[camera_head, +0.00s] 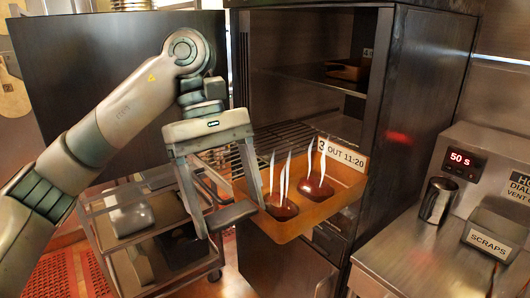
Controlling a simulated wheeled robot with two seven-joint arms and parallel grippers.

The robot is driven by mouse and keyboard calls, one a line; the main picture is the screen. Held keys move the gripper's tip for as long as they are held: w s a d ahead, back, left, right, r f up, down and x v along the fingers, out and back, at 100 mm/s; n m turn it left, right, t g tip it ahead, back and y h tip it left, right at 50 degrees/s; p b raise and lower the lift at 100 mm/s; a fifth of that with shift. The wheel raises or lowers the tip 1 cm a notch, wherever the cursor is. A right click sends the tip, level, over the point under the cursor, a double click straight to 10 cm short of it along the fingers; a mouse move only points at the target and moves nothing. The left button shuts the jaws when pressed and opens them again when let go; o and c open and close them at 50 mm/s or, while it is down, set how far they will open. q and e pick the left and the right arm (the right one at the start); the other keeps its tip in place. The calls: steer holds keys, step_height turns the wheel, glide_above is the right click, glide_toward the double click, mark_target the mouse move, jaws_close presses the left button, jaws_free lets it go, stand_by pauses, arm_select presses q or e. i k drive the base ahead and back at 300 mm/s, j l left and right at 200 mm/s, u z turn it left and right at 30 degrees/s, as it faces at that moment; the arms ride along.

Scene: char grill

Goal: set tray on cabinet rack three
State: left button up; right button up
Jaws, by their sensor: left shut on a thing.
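My left gripper (232,214) is shut on the near left edge of an orange-brown tray (330,207). The tray is held in front of a dark open cabinet (410,100), and its far side reaches the opening. Two dark red-brown round pieces with white wisps, a left one (282,210) and a right one (316,190), sit in it. A label (347,156) reading "OUT 11:20" stands at the tray's far side. A wire rack (300,135) shows inside the cabinet behind the tray. I cannot tell whether the tray touches a rack. My right gripper is out of view.
A higher shelf (310,82) holds a brown tray (344,70). The dark door panel (85,65) stands at the left. A metal cart (150,260) is below my left arm. The steel counter (400,250) at right holds a metal cup (438,200), a "SCRAPS" bin (492,238) and a timer box (480,150).

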mark_target(235, 151)
steer(key=i, duration=1.55)
